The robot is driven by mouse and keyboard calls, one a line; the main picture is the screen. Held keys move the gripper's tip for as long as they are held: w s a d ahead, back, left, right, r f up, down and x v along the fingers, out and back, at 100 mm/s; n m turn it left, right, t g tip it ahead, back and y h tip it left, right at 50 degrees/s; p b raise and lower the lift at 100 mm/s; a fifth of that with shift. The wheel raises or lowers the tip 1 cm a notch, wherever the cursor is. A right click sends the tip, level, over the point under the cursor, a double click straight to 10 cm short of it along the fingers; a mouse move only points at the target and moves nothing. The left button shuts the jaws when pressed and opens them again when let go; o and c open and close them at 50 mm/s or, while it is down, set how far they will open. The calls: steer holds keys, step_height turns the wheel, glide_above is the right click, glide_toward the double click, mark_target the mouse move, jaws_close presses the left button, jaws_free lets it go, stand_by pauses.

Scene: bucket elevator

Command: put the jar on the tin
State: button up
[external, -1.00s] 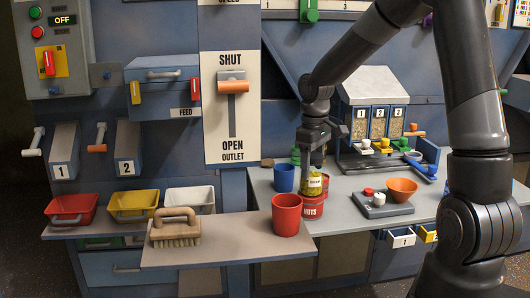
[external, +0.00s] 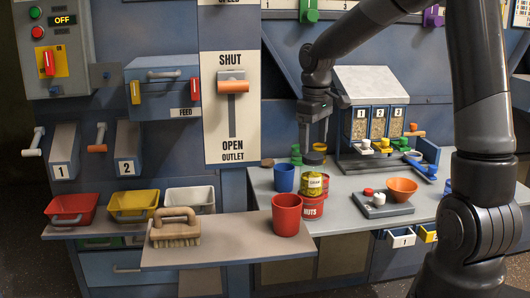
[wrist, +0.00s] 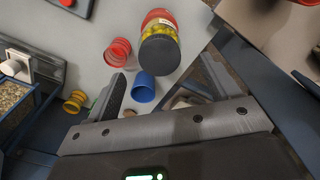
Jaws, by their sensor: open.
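The jar (external: 315,183) has yellow contents, a label and a dark lid. It stands upright on top of the red tin (external: 311,207), which is marked NUTS and rests on the grey table. In the wrist view the jar (wrist: 160,52) is seen from above with its dark lid towards me, and part of the red tin (wrist: 158,17) shows behind it. My gripper (external: 315,142) is open and empty above the jar, apart from its lid.
A blue cup (external: 284,178) stands left of the jar, and a red cup (external: 287,214) stands at the front left. A grey scale (external: 380,206) with an orange bowl (external: 401,190) lies to the right. A dispenser (external: 372,110) with numbered bins stands behind.

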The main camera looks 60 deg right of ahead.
step_height(320, 180, up, 5)
steer(key=shift+f, duration=0.1)
steer(key=s+a+r+t, duration=0.2)
steer(key=s+a+r, duration=0.1)
steer(key=s+a, duration=0.6)
steer(key=s+a+r+t, duration=0.3)
steer(key=s+a, duration=0.6)
steer(key=shift+s+a+r+t, duration=0.15)
steer(key=shift+s+a+t, duration=0.15)
steer(key=shift+s+a, duration=0.1)
steer(key=shift+o, duration=0.2)
